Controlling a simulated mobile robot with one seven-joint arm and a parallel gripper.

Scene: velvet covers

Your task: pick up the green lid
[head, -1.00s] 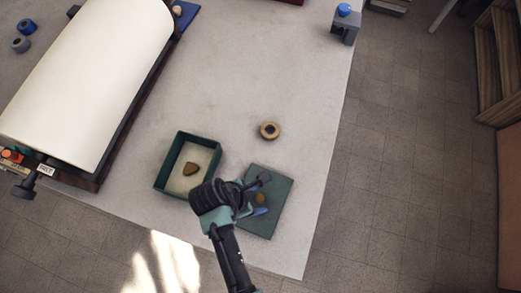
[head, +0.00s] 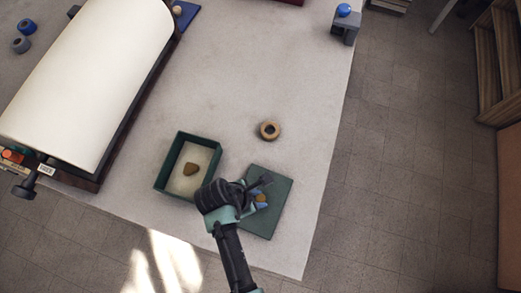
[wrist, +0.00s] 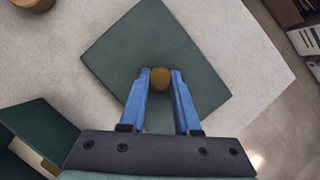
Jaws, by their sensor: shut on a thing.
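The green lid (head: 266,219) lies flat on the pale table, right of the open green box (head: 160,178). In the wrist view the lid (wrist: 150,40) fills the middle, with a round brown knob (wrist: 160,78) at its centre. My gripper (head: 262,197) is low over the lid. Its blue fingers (wrist: 160,80) stand on either side of the knob and are shut on it. The lid still appears to rest on the table.
A tan ring (head: 269,131) lies above the lid. The table's right edge is close to the lid. A blue ball (head: 343,10) sits on a grey stand (head: 345,28) at the top.

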